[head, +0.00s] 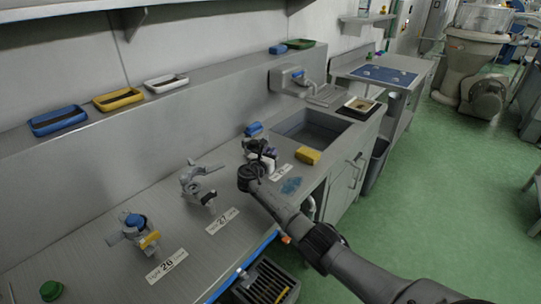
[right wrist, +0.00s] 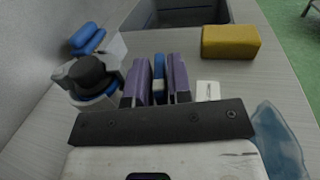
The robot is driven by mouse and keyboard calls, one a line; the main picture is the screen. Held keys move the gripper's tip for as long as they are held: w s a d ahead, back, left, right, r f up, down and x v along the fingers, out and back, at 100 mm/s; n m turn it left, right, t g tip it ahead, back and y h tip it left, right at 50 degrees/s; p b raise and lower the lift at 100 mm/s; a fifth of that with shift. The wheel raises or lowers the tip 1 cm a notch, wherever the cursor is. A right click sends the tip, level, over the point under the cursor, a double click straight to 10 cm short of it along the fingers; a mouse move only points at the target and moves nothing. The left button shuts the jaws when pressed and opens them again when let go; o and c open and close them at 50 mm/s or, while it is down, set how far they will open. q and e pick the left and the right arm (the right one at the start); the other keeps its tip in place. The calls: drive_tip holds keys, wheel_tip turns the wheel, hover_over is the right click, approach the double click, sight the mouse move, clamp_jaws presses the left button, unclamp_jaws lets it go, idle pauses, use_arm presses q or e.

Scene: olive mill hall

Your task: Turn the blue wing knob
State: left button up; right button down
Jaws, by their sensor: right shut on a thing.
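The blue wing knob (right wrist: 160,66) shows in the right wrist view as a narrow blue piece between two purple finger pads. My right gripper (right wrist: 161,82) is shut on it, with a pad against each side. In the head view my right gripper (head: 268,163) is at the fitting farthest along the bench, and it hides most of the knob there. A dark round cap (right wrist: 90,75) is just left of the fingers in the right wrist view. A second blue part (right wrist: 87,40) lies behind that cap. My left gripper is not in view.
A yellow sponge (head: 308,155) lies right of the gripper, before the sink (head: 310,132). A blue patch (head: 291,186) marks the bench. Other grey fittings (head: 198,184) stand nearer, one with a blue top (head: 135,220). Trays (head: 118,99) line the ledge.

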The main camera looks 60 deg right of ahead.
drive_tip(key=shift+w+m+g+b, duration=0.15)
drive_tip(key=shift+m+g+b, duration=1.1)
drive_tip(key=shift+g, duration=0.75)
drive_tip(key=c, duration=1.2)
unclamp_jaws()
drive_tip(key=shift+r, duration=0.1)
